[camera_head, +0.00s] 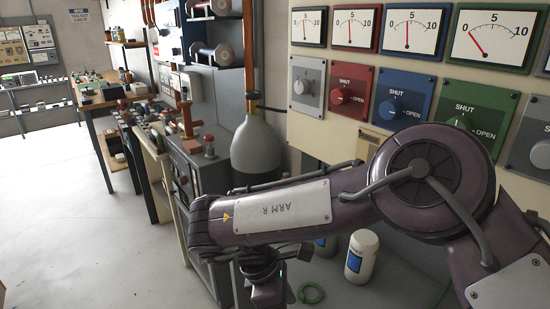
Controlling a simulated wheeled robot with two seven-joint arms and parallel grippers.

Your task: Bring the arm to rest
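My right arm (350,195), marked "ARM R", reaches in from the right edge across the lower middle of the view. Its elbow is bent in front of the control panel, and its forearm points left. Its wrist (265,280) hangs down at the bottom edge, where the picture cuts it off. The fingers of my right gripper do not show. My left arm and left gripper are not in view.
The panel at right carries several dials (407,32) and coloured "SHUT/OPEN" knobs (403,98). Behind the forearm are a grey flask-shaped vessel (257,148) and a rack (228,88). Open floor (75,215) is at left.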

